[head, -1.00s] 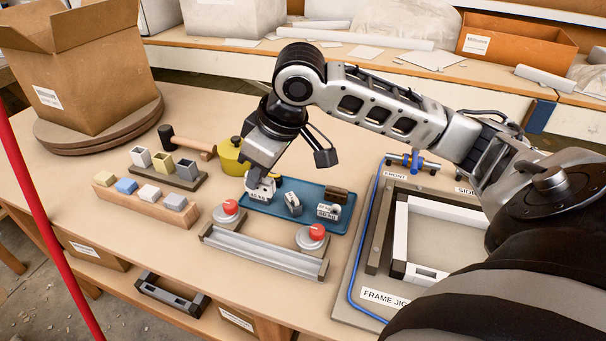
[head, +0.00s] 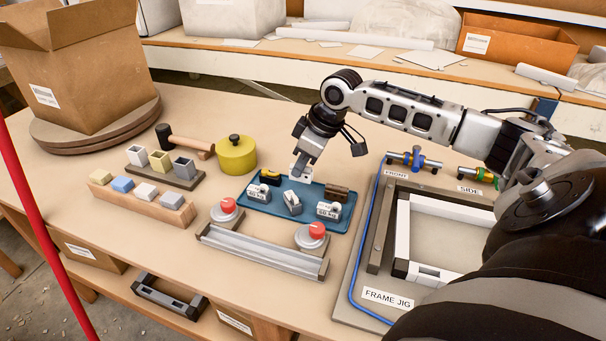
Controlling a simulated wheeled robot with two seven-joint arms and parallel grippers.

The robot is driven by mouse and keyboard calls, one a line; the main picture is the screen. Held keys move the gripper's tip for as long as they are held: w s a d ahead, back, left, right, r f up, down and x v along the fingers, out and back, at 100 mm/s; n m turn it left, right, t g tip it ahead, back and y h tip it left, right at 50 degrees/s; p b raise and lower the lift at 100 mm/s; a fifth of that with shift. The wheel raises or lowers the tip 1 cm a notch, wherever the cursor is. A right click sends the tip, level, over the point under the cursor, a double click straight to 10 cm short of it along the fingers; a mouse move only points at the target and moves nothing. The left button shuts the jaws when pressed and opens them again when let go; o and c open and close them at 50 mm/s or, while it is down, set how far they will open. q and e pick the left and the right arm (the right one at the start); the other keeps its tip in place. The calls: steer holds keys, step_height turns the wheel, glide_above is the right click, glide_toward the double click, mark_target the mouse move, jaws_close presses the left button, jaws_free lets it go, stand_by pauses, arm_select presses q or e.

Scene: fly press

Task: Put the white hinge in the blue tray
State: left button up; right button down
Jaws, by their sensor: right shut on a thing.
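The blue tray (head: 283,217) lies on the table in the middle of the head view. My right gripper (head: 303,167) is shut on a small white piece, apparently the white hinge (head: 301,175), at the tray's far edge. Fingers partly hide the piece, and I cannot tell whether it touches the tray. My left gripper is not in view.
The frame jig (head: 385,297) is at the right, with blue and green clamps (head: 413,160) behind.

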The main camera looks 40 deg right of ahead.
mark_target(307, 167)
step_height(307, 167, down, 4)
steer(key=shift+d+r, duration=0.1)
steer(key=shift+r, duration=0.15)
steer(key=c, duration=1.3)
jaws_free()
